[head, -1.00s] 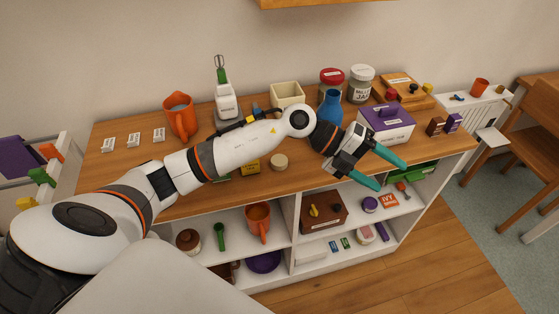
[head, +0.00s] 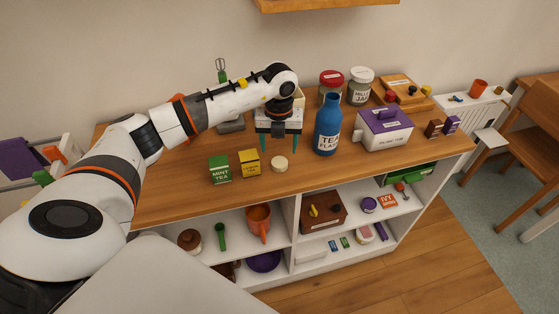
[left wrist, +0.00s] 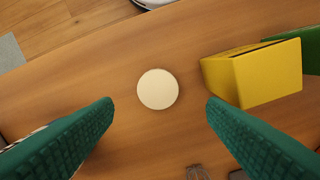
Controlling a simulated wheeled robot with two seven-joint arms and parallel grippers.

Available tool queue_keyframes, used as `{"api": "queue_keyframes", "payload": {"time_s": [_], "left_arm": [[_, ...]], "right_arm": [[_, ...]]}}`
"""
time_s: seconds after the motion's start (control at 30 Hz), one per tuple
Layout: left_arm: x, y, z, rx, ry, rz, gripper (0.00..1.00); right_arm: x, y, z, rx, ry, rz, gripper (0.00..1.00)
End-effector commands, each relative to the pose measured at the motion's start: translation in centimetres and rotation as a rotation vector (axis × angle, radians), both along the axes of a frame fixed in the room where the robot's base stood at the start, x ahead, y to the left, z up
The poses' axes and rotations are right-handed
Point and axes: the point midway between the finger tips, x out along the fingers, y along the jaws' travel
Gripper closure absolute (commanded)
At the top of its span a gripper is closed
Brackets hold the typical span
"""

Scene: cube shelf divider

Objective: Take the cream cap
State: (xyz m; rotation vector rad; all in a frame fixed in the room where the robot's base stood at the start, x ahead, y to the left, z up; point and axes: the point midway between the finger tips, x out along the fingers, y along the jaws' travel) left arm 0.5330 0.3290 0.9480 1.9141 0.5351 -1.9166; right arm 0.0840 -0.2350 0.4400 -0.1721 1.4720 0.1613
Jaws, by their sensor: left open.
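The cream cap (head: 279,163) is a small round disc lying on the wooden shelf top, right of the yellow box. In the left wrist view the cream cap (left wrist: 158,89) lies flat between and ahead of the fingertips, untouched. My left gripper (head: 282,150) points down just behind and above the cap in the head view. It is open and empty, with its teal fingers (left wrist: 160,105) apart on both sides of the cap's line. My right gripper is not in view.
A yellow box (head: 250,162) and a green mint tea box (head: 220,169) stand left of the cap. A blue tea flask (head: 328,126) stands to its right, with a purple-lidded box (head: 385,127) beyond. The shelf's front edge is just ahead of the cap.

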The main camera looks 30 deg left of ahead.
Motion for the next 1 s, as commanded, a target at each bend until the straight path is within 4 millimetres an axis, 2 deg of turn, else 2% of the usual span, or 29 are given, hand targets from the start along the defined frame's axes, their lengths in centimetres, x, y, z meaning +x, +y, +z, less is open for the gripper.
{"api": "queue_keyframes", "payload": {"time_s": [0.17, 0.4, 0.7, 0.77, 1.0], "left_arm": [[0.0, -0.1, -1.3, -0.001, 0.003, -0.001, 0.34], [0.0, -0.2, -4.8, -0.002, 0.001, -0.001, 0.34], [0.1, -0.2, -5.5, -0.001, -0.002, -0.002, 0.34], [0.1, -0.2, -5.5, -0.001, -0.002, -0.002, 0.42], [0.1, -0.2, -5.5, -0.001, -0.002, -0.002, 0.81]], "right_arm": [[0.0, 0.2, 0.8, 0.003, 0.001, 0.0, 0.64], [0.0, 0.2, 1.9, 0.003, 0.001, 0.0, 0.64], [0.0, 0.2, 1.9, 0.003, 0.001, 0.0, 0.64], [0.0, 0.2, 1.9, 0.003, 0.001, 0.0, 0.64], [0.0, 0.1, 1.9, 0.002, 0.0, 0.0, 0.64]]}}
